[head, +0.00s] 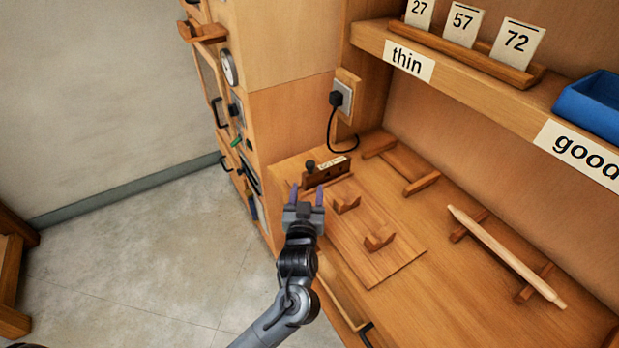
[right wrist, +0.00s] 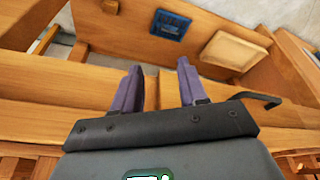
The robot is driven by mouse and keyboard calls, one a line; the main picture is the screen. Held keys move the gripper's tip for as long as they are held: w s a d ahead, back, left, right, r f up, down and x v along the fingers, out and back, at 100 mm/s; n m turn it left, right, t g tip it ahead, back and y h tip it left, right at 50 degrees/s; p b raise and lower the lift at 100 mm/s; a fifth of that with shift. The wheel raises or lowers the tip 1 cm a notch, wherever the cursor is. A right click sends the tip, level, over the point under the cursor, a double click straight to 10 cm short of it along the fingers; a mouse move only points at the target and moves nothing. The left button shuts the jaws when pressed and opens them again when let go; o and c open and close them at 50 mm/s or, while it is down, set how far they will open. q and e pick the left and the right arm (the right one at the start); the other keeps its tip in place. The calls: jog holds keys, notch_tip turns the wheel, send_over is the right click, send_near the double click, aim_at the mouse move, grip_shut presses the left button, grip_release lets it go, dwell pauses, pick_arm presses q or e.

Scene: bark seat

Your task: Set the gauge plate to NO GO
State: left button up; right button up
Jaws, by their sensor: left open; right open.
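The gauge plate looks to be the small dark brown block (head: 326,173) at the left back of the bench in the head view. It has a black knob (head: 311,166) at its left end and a white label (head: 332,163) on top, too small to read surely. My left gripper (head: 306,196) is open and empty, just in front of the block. Its purple fingers point toward the block; I cannot tell whether they touch it. My right gripper (right wrist: 158,85) is open and empty in the right wrist view, away from the block.
A wooden board with two brackets (head: 379,239) lies right of my left gripper. A pale rod (head: 505,256) rests on supports farther right. A socket with a black plug (head: 337,98) is behind. The right wrist view shows a blue tray (right wrist: 170,24) and a black handle (right wrist: 256,98).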

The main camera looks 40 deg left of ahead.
aim_at(310, 168)
pick_arm(q)
jog(key=b+x, duration=0.3)
jog(key=x, duration=0.8)
jog(key=shift+w+a+r, duration=0.1)
jog(key=shift+c, duration=0.2)
grip_shut()
